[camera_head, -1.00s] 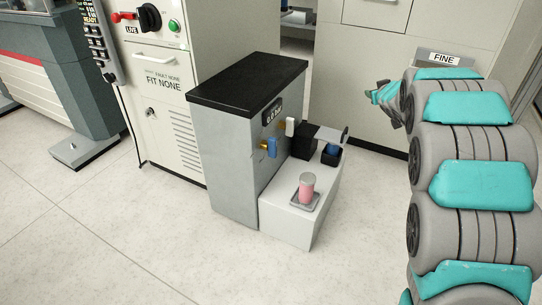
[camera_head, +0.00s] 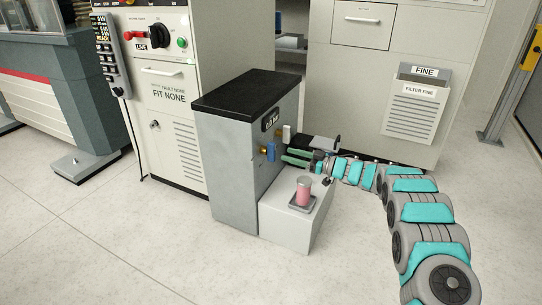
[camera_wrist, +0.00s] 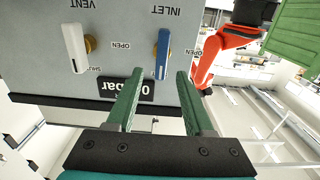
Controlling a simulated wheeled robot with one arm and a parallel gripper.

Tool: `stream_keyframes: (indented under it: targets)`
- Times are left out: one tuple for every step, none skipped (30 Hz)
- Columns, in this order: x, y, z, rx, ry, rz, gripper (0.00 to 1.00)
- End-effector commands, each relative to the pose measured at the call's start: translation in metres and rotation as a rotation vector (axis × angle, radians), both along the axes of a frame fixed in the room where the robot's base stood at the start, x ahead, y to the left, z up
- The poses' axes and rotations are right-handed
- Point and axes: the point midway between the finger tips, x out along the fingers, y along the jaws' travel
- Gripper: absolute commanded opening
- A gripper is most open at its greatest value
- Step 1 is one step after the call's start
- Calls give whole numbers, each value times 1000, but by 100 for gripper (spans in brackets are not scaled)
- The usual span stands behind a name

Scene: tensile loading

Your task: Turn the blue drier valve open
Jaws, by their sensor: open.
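The blue drier valve handle (camera_head: 271,152) sits on the front panel (camera_head: 258,172) of the grey cabinet with the black top. In the wrist view the blue handle (camera_wrist: 163,54) hangs below the upside-down word INLET, roughly upright in the picture on a brass stem. The word OPEN is printed to its right. My gripper (camera_wrist: 160,76) is open, with its green fingers apart and nothing between them. Its fingertips are just short of the blue handle, roughly one on either side. In the head view my gripper (camera_head: 286,155) points left at the panel, close to the handle.
A white VENT handle (camera_wrist: 75,48) is left of the blue one in the wrist view. A pressure display (camera_wrist: 127,87) lies partly behind my left finger. In the head view a pink-filled cup (camera_head: 304,190) stands on the low grey ledge (camera_head: 283,222) below my arm.

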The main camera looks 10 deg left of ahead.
Motion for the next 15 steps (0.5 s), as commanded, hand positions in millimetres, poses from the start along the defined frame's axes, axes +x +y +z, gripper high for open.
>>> stream_keyframes:
  targets:
    - [-1, 2, -1, 3, 0, 9, 52]
    - [-2, 3, -1, 4, 1, 12, 52]
    - [-1, 5, -1, 5, 0, 13, 52]
    - [-1, 6, -1, 4, 1, 13, 52]
    - [0, 8, -1, 4, 0, 12, 52]
    - [1, 11, -1, 4, 0, 12, 52]
    - [3, 14, -1, 4, 1, 11, 52]
    - [4, 17, -1, 4, 1, 11, 52]
    - [5, 22, -1, 4, 1, 11, 52]
    - [7, 26, -1, 6, 1, 11, 52]
    - [8, 31, -2, 6, 1, 12, 52]
    - [10, 37, -2, 6, 1, 12, 52]
    - [11, 41, -3, 6, 2, 13, 52]
    - [13, 45, -3, 6, 3, 12, 52]
    - [15, 51, -2, 6, 2, 11, 52]
